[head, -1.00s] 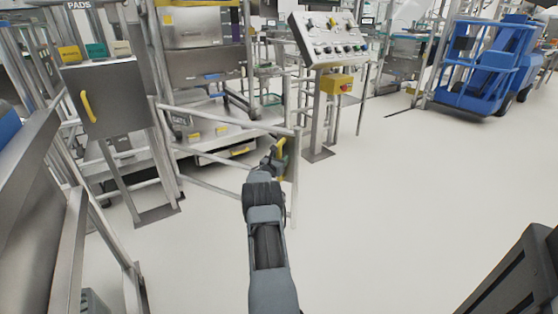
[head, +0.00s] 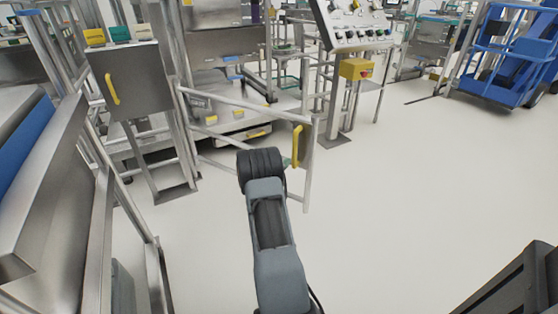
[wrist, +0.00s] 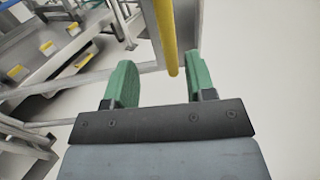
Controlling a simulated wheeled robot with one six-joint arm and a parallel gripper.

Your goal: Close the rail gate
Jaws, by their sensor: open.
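The rail gate (head: 247,104) is a silver tube frame on the left post, with its free end swung out into the floor, apart from the control panel stand. A yellow handle (head: 297,146) stands upright on a plate at that free end. In the wrist view the yellow handle (wrist: 164,35) runs between the two green fingers of my gripper (wrist: 160,80), nearer the right finger. The fingers are spread and I see no clear grip on it. In the head view my wrist hides most of the gripper; only a bit of green shows beside the handle.
A control panel (head: 352,24) with a yellow button box (head: 356,69) stands behind right. A grey cabinet (head: 131,82) with a yellow handle stands left. A blue lift vehicle (head: 515,60) is at far right. The white floor right of the gate is clear.

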